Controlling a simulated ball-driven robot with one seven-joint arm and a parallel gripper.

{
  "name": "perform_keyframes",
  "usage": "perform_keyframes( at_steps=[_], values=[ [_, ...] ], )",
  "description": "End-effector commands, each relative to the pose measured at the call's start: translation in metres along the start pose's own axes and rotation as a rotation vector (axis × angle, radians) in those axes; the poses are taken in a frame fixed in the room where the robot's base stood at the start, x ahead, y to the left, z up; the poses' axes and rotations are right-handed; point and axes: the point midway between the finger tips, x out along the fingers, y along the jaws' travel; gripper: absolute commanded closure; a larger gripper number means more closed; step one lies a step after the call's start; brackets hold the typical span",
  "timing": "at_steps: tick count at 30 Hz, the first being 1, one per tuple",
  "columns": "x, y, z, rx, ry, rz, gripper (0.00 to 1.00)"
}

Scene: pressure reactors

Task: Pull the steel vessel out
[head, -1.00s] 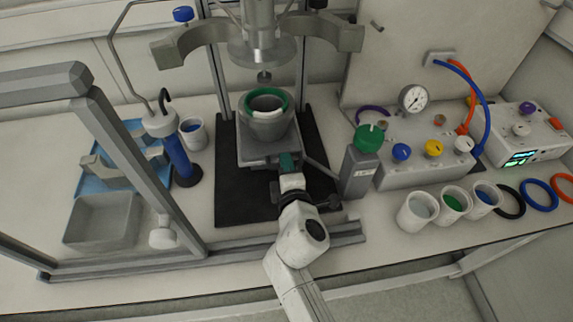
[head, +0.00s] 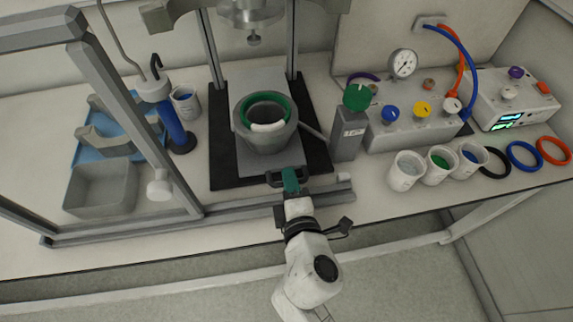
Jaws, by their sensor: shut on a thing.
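The steel vessel (head: 266,141) is a grey open-topped cup with a green ring (head: 288,106) around its mouth and a white piece (head: 267,128) at the front of the ring. It sits upright on a grey sliding plate (head: 259,84) over a black base (head: 222,173). My gripper (head: 290,181) is in front of the vessel, shut on the green handle (head: 291,179) at the plate's front edge. The fingers partly cover the handle. The reactor head (head: 252,14) hangs above and behind the vessel, cut off by the top edge.
A grey post with a green knob (head: 357,97) stands close right of the base. Several white cups, including one with green contents (head: 440,163), and coloured rings lie further right. A grey frame (head: 130,110) and a grey bin (head: 99,190) stand left. The floor in front is clear.

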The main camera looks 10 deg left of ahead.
Motion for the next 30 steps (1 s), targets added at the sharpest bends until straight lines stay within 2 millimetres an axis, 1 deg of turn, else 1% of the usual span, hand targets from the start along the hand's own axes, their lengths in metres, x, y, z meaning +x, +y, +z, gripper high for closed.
perform_keyframes(
  at_steps=[1,6,17,18,21,30],
  values=[
    [-0.005,-0.004,0.001,0.0,-0.002,-0.005,1.0],
    [-0.013,-0.005,0.001,-0.001,-0.001,-0.004,1.0],
    [-0.014,-0.005,0.001,-0.001,-0.001,-0.004,1.0],
    [-0.014,-0.005,0.001,-0.001,-0.001,-0.004,0.79],
    [-0.013,-0.004,0.0,-0.001,-0.001,-0.003,0.69],
    [-0.016,-0.004,0.0,-0.001,0.0,-0.001,0.69]
  ],
)
